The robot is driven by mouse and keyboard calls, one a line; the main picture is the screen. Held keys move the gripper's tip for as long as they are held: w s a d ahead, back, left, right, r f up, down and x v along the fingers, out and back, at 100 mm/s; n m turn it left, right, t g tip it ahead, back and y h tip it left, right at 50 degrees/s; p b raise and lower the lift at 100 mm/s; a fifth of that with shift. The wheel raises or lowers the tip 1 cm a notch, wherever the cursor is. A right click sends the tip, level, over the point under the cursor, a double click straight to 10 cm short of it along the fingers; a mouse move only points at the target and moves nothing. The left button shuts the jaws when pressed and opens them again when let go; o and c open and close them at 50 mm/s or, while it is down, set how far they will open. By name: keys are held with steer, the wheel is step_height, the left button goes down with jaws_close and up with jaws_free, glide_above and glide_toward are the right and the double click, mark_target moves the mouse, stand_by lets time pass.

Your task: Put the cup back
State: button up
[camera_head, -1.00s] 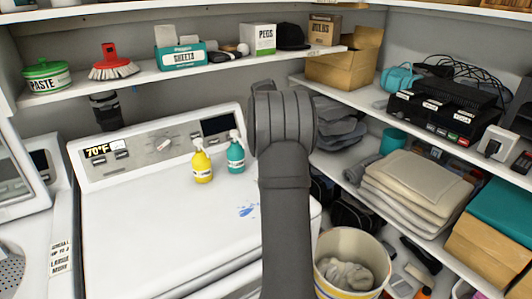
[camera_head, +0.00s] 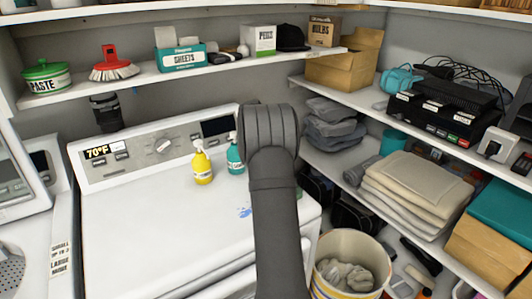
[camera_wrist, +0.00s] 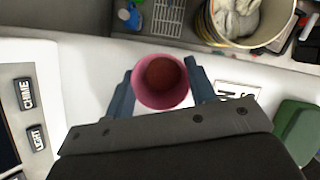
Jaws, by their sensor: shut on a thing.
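A pink cup (camera_wrist: 160,98) with a dark red inside shows in the wrist view, seen from above its open mouth. My gripper (camera_wrist: 161,82) is shut on it, with one dark finger on each side. The cup is over or beside a white surface; its gap to that surface cannot be judged. In the head view my arm hides both the gripper and the cup.
A white appliance (camera_head: 150,230) carries a yellow bottle (camera_head: 202,167) and a teal bottle (camera_head: 236,158). Right shelves hold grey cloths (camera_head: 333,128), folded towels (camera_head: 415,180) and a teal container (camera_head: 393,140). A cloth-filled bucket (camera_head: 350,242) stands below.

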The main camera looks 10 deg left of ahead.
steer(key=shift+f, duration=0.15)
steer(key=o, duration=1)
steer(key=shift+o, duration=0.2)
steer(key=v, duration=1.2)
steer(key=shift+r, duration=0.2)
